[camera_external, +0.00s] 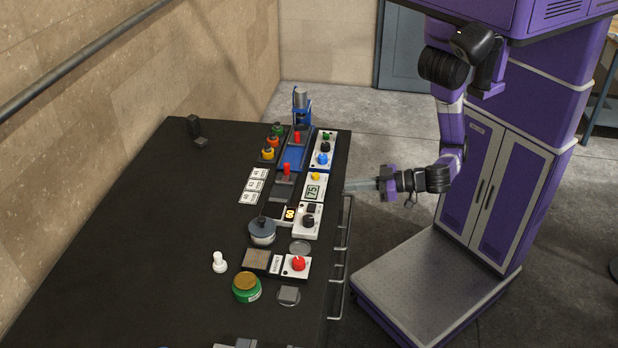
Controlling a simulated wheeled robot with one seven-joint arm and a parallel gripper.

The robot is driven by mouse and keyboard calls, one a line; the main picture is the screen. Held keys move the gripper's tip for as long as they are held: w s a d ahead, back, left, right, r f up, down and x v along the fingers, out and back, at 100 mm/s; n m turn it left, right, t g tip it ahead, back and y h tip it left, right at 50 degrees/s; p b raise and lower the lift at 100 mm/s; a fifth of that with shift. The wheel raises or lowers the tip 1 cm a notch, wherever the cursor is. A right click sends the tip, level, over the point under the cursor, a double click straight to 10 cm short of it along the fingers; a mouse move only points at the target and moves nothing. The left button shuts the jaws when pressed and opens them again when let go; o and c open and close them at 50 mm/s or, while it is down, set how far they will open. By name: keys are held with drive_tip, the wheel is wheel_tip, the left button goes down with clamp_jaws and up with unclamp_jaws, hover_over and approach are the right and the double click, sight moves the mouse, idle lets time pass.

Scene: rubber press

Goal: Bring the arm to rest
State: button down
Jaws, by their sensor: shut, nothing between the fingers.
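My gripper (362,185) is at the right edge of the black table, in the middle of the external view. Its fingers point left toward the table's control panels, and they are shut with nothing between them. The arm is bent, with the forearm roughly level and the upper arm hanging from my purple body.
The black table (130,240) holds a blue press (301,108), red-handled levers, knob panels, a grey round pot (262,232), a green jar (246,288) and a white peg (219,262). A metal rail (343,255) runs along the table's right side. Open floor lies beyond the table.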

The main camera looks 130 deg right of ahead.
drive_tip(key=w+a+f+n+t+y, duration=0.2)
drive_tip(key=a+f+n+t+y, duration=0.15)
drive_tip(key=a+n+y, duration=0.75)
drive_tip(key=s+d+m, duration=0.1)
drive_tip(key=s+d, duration=0.3)
drive_tip(key=s, duration=0.4)
drive_tip(key=s+d+r+m, duration=0.1)
drive_tip(key=s+d, duration=0.3)
drive_tip(key=s, duration=0.4)
drive_tip(key=shift+s+d+m+t, duration=0.2)
drive_tip(key=shift+d+m+t, duration=0.15)
drive_tip(key=shift+m, duration=0.05)
drive_tip(key=c, duration=2.2)
unclamp_jaws()
